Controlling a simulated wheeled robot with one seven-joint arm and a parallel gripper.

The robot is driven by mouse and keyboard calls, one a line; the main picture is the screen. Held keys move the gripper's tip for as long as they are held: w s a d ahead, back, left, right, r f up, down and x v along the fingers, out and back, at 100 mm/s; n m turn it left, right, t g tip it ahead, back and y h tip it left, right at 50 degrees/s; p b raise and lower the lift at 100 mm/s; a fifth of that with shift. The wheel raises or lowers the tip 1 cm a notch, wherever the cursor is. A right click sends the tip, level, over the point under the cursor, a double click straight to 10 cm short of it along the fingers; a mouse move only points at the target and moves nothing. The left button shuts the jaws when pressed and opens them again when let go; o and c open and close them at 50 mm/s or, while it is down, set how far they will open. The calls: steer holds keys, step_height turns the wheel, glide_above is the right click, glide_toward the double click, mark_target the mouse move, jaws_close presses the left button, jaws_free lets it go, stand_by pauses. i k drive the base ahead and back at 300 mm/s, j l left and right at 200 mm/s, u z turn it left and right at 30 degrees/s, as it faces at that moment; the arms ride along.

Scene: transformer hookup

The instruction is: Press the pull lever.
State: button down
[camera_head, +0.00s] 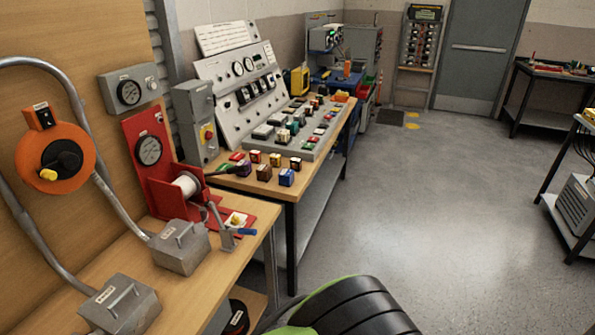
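A red stand (133,150) with a round dial (148,150) and a white spool (187,184) stands on the wooden bench at the left. A dark lever (222,170) sticks out to the right from beside the spool, sloping slightly upward. No label shows which of these is the pull lever. My gripper is not in view. A black ribbed part with green edges at the bottom centre seems to be mine, and nothing of it touches the levers.
An orange round device (55,160) is on the wooden panel. A second bench with a sloped control panel (240,90) and several small coloured blocks stands beyond. The grey floor (430,200) at right is clear.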

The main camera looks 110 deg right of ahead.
mark_target(244, 169)
steer(key=z, duration=3.4)
steer(key=l+u, duration=0.1)
steer(key=u, duration=0.4)
steer(key=k+u, duration=0.1)
steer(key=u, duration=0.35)
steer(key=k+l+u, duration=0.1)
steer(key=u, duration=0.9)
steer(key=k+u, duration=0.15)
steer(key=u, duration=0.35)
